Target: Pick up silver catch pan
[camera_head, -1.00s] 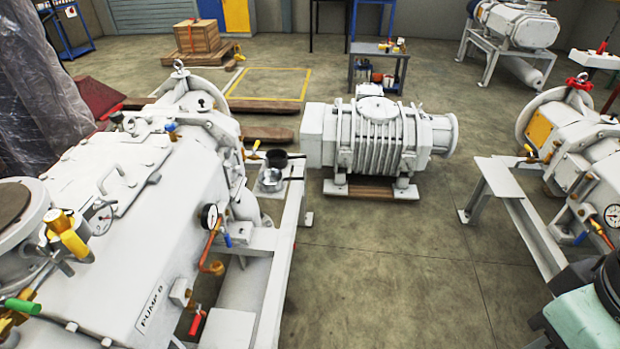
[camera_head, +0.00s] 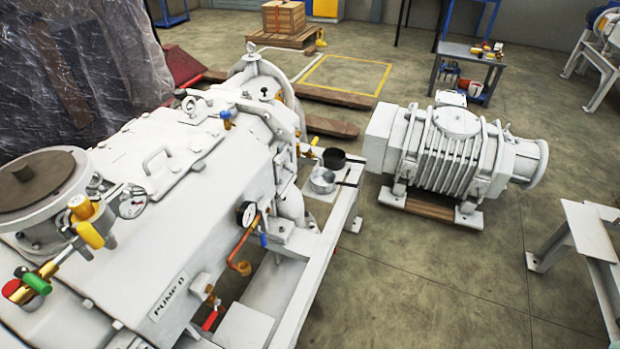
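A silver pan (camera_head: 323,181) with a dark handle sits on the white frame (camera_head: 341,213) at the end of the large white pump labelled PUMP 8 or similar (camera_head: 190,200). A black pan (camera_head: 335,159) with its own handle is just behind the silver one, close against it in the picture. I cannot tell if the two touch. My gripper is not in view.
A ribbed white pump unit (camera_head: 455,150) stands on the floor right of the pans. A white stand (camera_head: 588,235) is at the right edge. The floor between (camera_head: 430,280) is clear. A grey work table (camera_head: 468,65) and a crate (camera_head: 284,17) are at the back.

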